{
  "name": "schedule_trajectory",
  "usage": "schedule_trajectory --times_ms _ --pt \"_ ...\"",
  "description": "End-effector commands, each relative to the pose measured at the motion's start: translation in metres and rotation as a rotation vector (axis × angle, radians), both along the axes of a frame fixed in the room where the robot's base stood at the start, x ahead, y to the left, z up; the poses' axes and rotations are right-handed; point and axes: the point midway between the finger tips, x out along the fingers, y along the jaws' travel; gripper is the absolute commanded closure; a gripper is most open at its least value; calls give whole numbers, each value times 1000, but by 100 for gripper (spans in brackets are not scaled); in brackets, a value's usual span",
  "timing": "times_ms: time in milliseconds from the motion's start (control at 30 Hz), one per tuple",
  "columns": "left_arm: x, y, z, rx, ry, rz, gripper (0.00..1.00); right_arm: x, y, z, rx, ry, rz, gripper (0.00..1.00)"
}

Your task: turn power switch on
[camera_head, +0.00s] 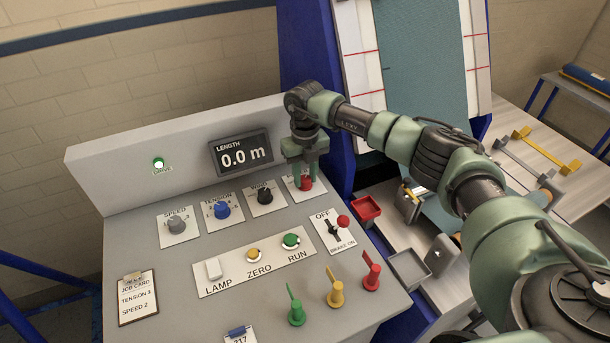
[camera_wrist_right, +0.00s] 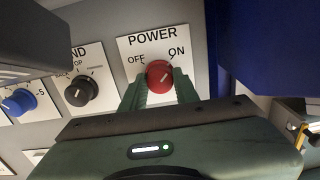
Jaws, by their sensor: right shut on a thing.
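The power switch is a red knob (camera_head: 306,183) at the right end of the panel's upper row. In the right wrist view the red knob (camera_wrist_right: 159,77) sits on a white plate (camera_wrist_right: 128,45) marked POWER, with OFF at its left and ON at its right. A pale mark on the knob appears to point up and right, toward ON. My right gripper (camera_head: 305,174) reaches down from above, with its green fingers shut on the knob from both sides. My left gripper is not in view.
A black knob (camera_head: 265,196) stands close left of the gripper, then a blue knob (camera_head: 222,210) and a grey one (camera_head: 177,224). The length display (camera_head: 241,155) reads 0.0 m. The green drive lamp (camera_head: 158,163) looks lit. A red-tipped brake lever (camera_head: 336,228) stands below right.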

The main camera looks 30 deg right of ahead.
Motion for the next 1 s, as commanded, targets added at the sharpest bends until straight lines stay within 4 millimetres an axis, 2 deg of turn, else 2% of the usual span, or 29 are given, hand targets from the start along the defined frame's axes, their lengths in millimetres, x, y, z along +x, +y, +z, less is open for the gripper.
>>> schedule_trajectory --times_ms 33,100,467,567,800,1000 --pt "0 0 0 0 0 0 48 1 0 1 0 -2 -2 67" --pt "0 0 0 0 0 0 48 0 0 1 0 -2 -2 48" --pt "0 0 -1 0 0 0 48 1 0 3 0 -2 0 48" --pt "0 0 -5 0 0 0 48 1 0 13 1 -3 0 48" --pt "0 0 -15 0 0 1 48 1 0 54 0 -5 0 48" --pt "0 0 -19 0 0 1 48 1 0 75 1 -2 -1 48"
